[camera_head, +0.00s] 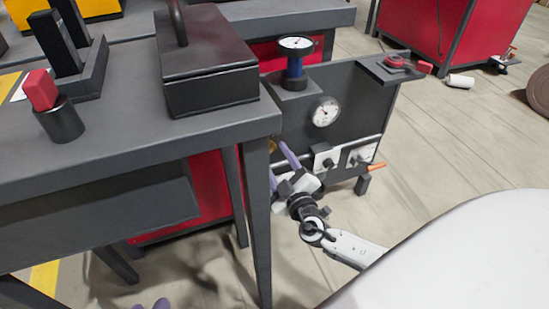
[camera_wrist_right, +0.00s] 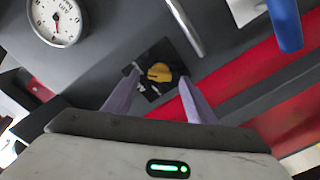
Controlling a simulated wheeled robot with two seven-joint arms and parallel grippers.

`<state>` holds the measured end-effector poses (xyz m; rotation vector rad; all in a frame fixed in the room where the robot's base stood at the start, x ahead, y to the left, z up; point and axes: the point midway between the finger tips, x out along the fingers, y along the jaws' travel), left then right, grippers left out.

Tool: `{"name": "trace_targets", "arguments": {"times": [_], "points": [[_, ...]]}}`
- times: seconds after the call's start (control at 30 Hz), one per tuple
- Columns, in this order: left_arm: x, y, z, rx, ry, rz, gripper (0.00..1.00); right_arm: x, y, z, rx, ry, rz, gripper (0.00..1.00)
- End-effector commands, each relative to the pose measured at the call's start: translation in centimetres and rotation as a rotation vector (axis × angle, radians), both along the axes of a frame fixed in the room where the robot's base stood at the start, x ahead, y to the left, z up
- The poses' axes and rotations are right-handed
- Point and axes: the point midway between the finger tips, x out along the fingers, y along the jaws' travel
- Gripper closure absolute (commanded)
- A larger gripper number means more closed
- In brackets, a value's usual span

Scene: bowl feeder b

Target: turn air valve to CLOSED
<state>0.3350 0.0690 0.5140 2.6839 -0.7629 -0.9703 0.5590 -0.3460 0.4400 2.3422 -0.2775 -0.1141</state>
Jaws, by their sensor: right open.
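The air valve appears to be the yellow knob (camera_wrist_right: 160,72) on a black plate (camera_wrist_right: 150,88) with white lettering, partly hidden, so I cannot read its setting. In the head view a small part of the yellow knob (camera_head: 272,146) shows beside the table leg. My right gripper (camera_wrist_right: 158,78) is open, its two purple fingers pointing at the panel, one on each side of the knob in the wrist view. I cannot tell whether they touch it. The right gripper (camera_head: 284,150) is low at the panel in the head view. Purple tips of my left gripper (camera_head: 150,304) show at the bottom edge.
A dial gauge (camera_head: 325,111) is on the panel (camera_head: 365,100). White valve plates (camera_head: 326,160) and an orange handle (camera_head: 377,167) sit right of the right gripper. A blue handle (camera_wrist_right: 286,25) shows in the wrist view. The grey table (camera_head: 150,135) and its leg stand close on the left.

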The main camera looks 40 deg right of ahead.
Motion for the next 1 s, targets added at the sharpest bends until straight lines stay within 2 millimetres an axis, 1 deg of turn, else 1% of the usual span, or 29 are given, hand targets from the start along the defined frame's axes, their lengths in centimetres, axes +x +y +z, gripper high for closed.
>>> {"name": "trace_targets", "arguments": {"times": [0.03, 0.13, 0.43, 0.67, 0.7, 1.0], "points": [[-0.01, -0.03, -0.02, -0.003, -0.001, 0.0, 0.69, 0.54, -0.14, -0.04, 0.001, -0.001, -0.001, 0.49], [-0.01, -0.05, 0.06, -0.005, -0.004, -0.001, 0.69, 1.09, -0.29, -0.04, 0.0, 0.0, -0.001, 0.49], [0.0, -0.06, 0.11, -0.006, -0.004, 0.0, 0.69, 1.29, -0.32, -0.03, 0.001, 0.001, 0.0, 0.49], [0.0, -0.06, 0.13, -0.007, -0.005, 0.0, 0.69, 1.26, -0.3, -0.03, 0.001, 0.001, 0.0, 0.88], [0.0, -0.06, 0.13, -0.007, -0.005, 0.0, 0.69, 1.26, -0.3, -0.03, 0.001, 0.0, -0.001, 0.9], [0.0, -0.08, 0.16, -0.007, -0.005, -0.001, 0.69, 1.25, -0.31, -0.03, -0.041, 0.01, -0.001, 0.9]]}}
